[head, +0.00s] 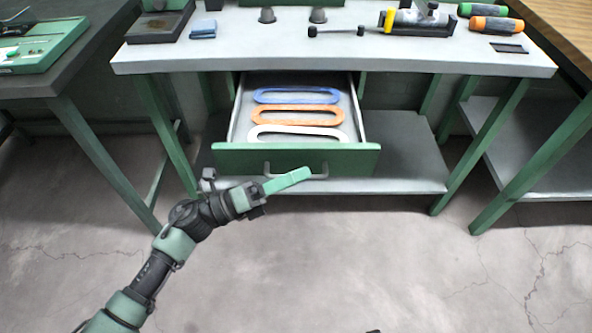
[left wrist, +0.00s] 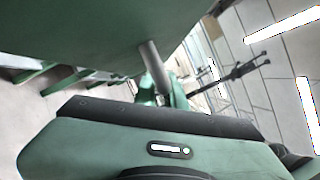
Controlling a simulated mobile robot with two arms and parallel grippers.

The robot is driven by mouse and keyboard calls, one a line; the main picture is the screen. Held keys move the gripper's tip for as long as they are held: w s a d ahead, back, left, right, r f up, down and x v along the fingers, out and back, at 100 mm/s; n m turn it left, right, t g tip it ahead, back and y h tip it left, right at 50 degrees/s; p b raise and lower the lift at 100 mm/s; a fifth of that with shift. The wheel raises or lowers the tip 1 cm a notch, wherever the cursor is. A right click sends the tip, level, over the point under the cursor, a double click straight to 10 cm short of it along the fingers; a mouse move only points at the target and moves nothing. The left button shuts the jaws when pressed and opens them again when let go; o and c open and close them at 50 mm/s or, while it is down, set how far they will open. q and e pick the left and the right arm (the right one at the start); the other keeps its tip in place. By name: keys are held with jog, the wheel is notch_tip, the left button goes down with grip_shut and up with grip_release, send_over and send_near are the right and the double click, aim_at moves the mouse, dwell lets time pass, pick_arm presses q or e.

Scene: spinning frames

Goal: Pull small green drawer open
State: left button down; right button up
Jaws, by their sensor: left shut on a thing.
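The green drawer (head: 225,160) under the grey workbench is pulled out, with its inside showing in the head view. It holds a blue, an orange and a white oval ring. Its metal bar handle (head: 322,172) is on the front. My left gripper (head: 300,176) is at the handle, shut on it. In the left wrist view the drawer front (left wrist: 90,30) fills the top, and the handle (left wrist: 153,68) runs down to the gripper fingers (left wrist: 172,97). The exact grip on the handle is partly hidden. My right gripper is not in view.
Green legs and a lower shelf (head: 405,165) stand around the drawer. Other tables stand left and right. The concrete floor (head: 360,260) in front is clear.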

pick_arm(q)
jog(key=shift+s+f, duration=0.1)
jog(key=shift+s, duration=0.5)
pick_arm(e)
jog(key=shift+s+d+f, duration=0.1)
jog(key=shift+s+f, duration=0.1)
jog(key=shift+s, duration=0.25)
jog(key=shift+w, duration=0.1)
pick_arm(q)
jog(key=c, duration=1.8)
grip_release()
jog(key=shift+o, duration=0.2)
